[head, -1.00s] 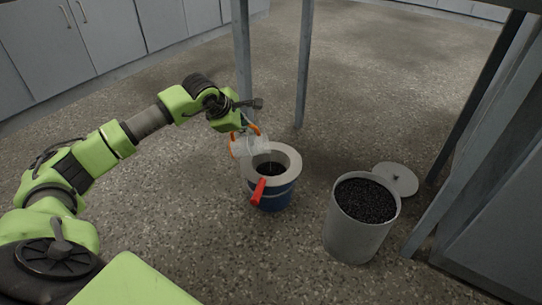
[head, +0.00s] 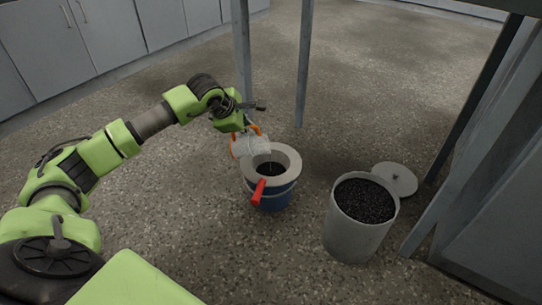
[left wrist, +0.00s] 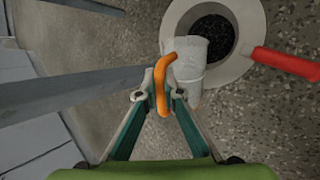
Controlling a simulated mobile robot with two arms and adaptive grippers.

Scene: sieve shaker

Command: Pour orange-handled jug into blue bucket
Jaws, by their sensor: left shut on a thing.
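The orange-handled jug (head: 248,146) is whitish and translucent, and it tilts toward the blue bucket (head: 275,199). My left gripper (head: 240,126) is shut on the jug's orange handle, above and left of the bucket. In the left wrist view the fingers (left wrist: 158,98) close around the orange handle, with the jug (left wrist: 190,62) beyond them. The jug's mouth overlaps the pale ring on the bucket's top in that view. The bucket stands on the floor with dark material inside its opening. My right gripper is not in view.
A red handle (head: 258,191) sticks out at the bucket's front; it also shows in the left wrist view (left wrist: 286,63). A grey bin (head: 349,234) full of dark granules stands to the right, with a round grey lid (head: 396,179) behind it. Grey table legs (head: 304,65) rise behind the bucket.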

